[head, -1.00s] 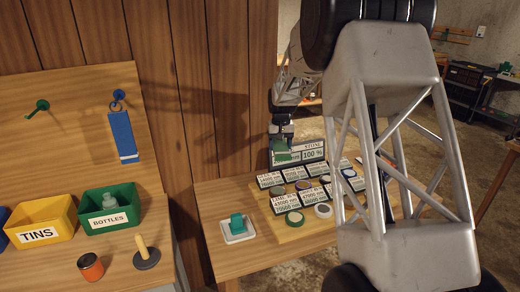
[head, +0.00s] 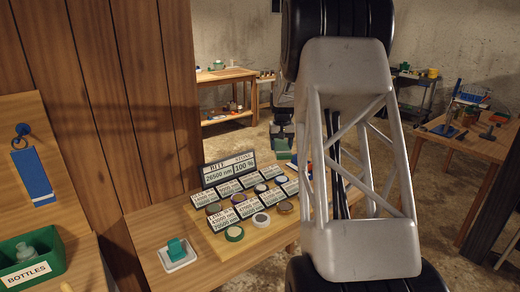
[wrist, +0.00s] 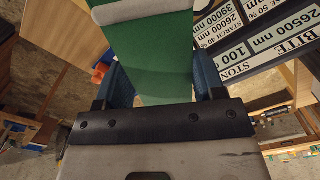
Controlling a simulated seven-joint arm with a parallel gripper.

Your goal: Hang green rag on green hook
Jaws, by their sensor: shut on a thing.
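My gripper (head: 282,143) is shut on the green rag (wrist: 165,55), which shows large between the blue fingers in the wrist view (wrist: 163,84). The rag has a pale grey band near the top of that picture. In the head view the rag is a small green patch (head: 281,155) below my gripper, close behind the display boards and apart from the wooden board wall. The green hook is in neither current view.
A blue rag (head: 32,175) hangs on a blue hook (head: 23,130) at the left. Below it stands the green BOTTLES bin (head: 40,276).

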